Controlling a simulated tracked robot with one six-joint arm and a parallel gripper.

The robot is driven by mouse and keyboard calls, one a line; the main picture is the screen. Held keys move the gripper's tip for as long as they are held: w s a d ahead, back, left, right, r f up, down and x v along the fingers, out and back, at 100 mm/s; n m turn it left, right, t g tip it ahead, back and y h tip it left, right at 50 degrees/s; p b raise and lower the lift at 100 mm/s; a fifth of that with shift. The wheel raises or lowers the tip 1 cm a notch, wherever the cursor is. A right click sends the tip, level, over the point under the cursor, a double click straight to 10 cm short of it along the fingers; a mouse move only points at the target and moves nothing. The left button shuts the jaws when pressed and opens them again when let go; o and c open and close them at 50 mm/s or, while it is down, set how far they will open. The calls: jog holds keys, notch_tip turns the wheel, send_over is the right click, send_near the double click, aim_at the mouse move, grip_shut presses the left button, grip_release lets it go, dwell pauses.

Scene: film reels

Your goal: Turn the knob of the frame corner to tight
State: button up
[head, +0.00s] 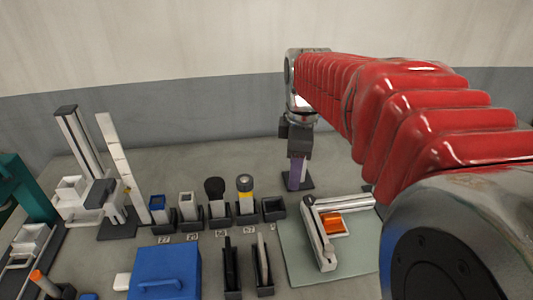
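The frame corner (318,236) is a pale, silvery L of two bars lying on a grey-green mat (292,250) at the right. An orange piece in a light tray (333,224) sits inside the L. I cannot make out the knob or its setting; my arm covers part of the right side. My gripper (298,156) points down behind and left of the frame corner, apart from it.
A row of dark bins (273,209) holds several upright items left of the mat. A blue box (165,272) with a handle stands at the front. Tall pale stands (122,165) rise at the left. My red-sleeved arm crosses the upper right.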

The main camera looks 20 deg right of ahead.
aim_at(310, 198)
jog(key=w+d+f+n+g, duration=0.1)
jog(key=w+d+n, duration=0.3)
jog(key=d, duration=0.4)
jog(key=shift+d+f+n+g+y, duration=0.35)
jog(key=shift+f+n, duration=0.25)
jog(key=shift+f, duration=0.2)
notch_tip(310, 198, down, 14)
jog(key=shift+r, duration=0.1)
jog(key=shift+c, duration=0.7)
jog(key=c, duration=0.9)
jog(key=shift+d, duration=0.1)
